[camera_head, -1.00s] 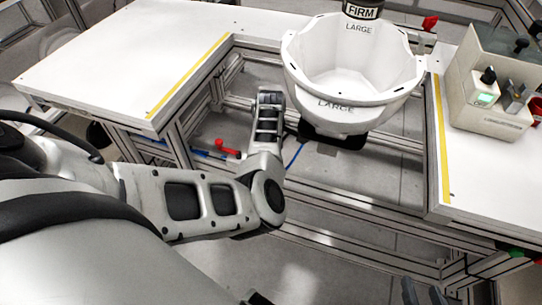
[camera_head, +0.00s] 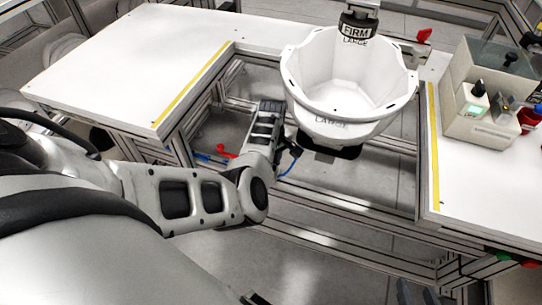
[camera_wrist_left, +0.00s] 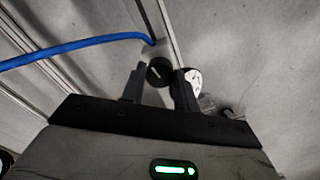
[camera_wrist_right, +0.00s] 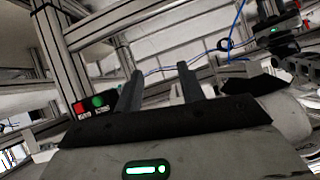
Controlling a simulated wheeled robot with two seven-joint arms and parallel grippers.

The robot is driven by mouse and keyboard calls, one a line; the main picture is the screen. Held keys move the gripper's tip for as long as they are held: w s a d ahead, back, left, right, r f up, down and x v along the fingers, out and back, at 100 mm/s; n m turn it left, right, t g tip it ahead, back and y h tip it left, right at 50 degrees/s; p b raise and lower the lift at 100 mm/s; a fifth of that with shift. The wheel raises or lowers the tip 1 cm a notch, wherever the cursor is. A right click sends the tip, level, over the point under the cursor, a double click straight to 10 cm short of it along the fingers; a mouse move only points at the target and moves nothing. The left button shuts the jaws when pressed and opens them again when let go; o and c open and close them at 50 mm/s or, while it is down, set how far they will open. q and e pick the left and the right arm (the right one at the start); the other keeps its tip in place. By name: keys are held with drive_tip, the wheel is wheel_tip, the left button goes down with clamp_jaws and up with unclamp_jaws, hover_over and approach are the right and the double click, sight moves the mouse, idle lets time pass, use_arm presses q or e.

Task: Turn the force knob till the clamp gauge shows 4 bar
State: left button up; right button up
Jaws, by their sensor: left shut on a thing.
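The force knob (camera_wrist_left: 158,70) is a dark round knob with a pale mark, seen in the left wrist view. My left gripper (camera_wrist_left: 160,86) has its fingers around it and is shut on it. The clamp gauge (camera_wrist_left: 194,82) has a white round face just right of the knob, partly behind a finger; its reading is too small to tell. In the head view my left forearm reaches down beside the white helmet shell (camera_head: 345,95), and that gripper is hidden. My right gripper (camera_wrist_right: 162,85) is open and empty, low over the front, away from the shell.
A blue hose (camera_wrist_left: 75,47) runs beside the knob. White tables with yellow strips stand left (camera_head: 120,60) and right (camera_head: 500,185) of the gap. A tester box (camera_head: 485,110) is on the right table. Red and green buttons (camera_wrist_right: 98,101) show on the frame.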

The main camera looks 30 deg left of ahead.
use_arm(q)
drive_tip(key=m+p, duration=0.2)
drive_tip(key=m, duration=0.1)
drive_tip(key=shift+r+m, duration=0.15)
drive_tip(key=shift+m, duration=0.25)
drive_tip(key=m+p, duration=0.1)
drive_tip(key=m, duration=0.3)
drive_tip(key=shift+m, duration=0.3)
drive_tip(key=m+p, duration=0.1)
drive_tip(key=m, duration=0.1)
drive_tip(key=shift+m, duration=0.4)
drive_tip(key=m, duration=0.3)
drive_tip(key=shift+m+p, duration=0.3)
drive_tip(key=m, duration=0.4)
drive_tip(key=shift+m, duration=0.4)
use_arm(e)
drive_tip(key=shift+s+d+r+n+g+h, duration=0.15)
drive_tip(key=shift+d+r+n, duration=0.1)
drive_tip(key=shift+r, duration=0.15)
drive_tip(key=shift+s+d+r+n+g+h, duration=0.1)
drive_tip(key=shift+d+r+n+g+h, duration=0.1)
drive_tip(key=shift+r, duration=0.2)
use_arm(q)
drive_tip(key=shift+m, duration=0.3)
use_arm(e)
drive_tip(key=shift+w, duration=0.1)
drive_tip(key=shift+r, duration=0.1)
use_arm(q)
drive_tip(key=o, duration=1)
